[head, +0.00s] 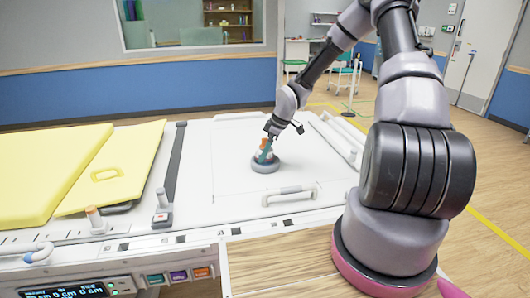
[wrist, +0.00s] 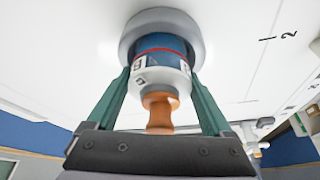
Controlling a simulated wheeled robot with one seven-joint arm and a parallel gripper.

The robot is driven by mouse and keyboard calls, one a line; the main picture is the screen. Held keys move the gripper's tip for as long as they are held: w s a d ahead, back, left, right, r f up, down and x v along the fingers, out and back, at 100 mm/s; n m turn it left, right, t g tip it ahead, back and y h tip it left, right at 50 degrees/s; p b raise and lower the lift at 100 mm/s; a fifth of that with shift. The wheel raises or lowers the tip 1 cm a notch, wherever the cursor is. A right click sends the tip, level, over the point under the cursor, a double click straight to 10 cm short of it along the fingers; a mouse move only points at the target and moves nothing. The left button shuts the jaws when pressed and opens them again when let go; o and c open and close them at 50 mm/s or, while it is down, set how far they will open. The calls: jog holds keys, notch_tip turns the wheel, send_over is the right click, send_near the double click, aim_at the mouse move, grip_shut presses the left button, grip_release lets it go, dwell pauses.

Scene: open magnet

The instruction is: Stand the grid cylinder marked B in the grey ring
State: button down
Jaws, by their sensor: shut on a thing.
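A white and dark-blue cylinder with a red line and an orange knob (wrist: 160,72) stands between the fingers of my gripper (wrist: 160,84) in the wrist view. The fingers are shut on its sides. Its far end meets the grey ring (wrist: 128,40), and the ring's opening surrounds that end. I cannot tell how deep it sits. In the head view my gripper (head: 267,142) points down at the cylinder (head: 262,150), which looks upright over the grey ring (head: 265,167) on the white board. Dark marks show on the cylinder's side, but no letter B is readable.
Another orange-topped piece (head: 95,218) and a grey-topped piece (head: 162,205) stand at the front left. A yellow pad (head: 45,175) and a yellow panel (head: 115,165) lie left. A white handle (head: 288,195) rises in front of the ring. The board around the ring is clear.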

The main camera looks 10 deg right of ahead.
jog(key=shift+f, duration=0.25)
grip_release()
jog(key=shift+r, duration=0.3)
jog(key=s+d+r+m+h, duration=0.2)
jog(key=s+d+r, duration=0.15)
jog(key=r, duration=0.65)
jog(key=s+d+r+m+h, duration=0.1)
jog(key=s+d+r+m, duration=0.3)
jog(key=r, duration=0.5)
jog(key=s+a+r+m+t+y, duration=0.1)
jog(key=s+r+m+t, duration=0.4)
jog(key=s+r+m, duration=0.6)
jog(key=s+r, duration=0.9)
jog(key=s, duration=0.1)
jog(key=shift+s+a+m, duration=0.3)
jog(key=shift+s+a, duration=0.05)
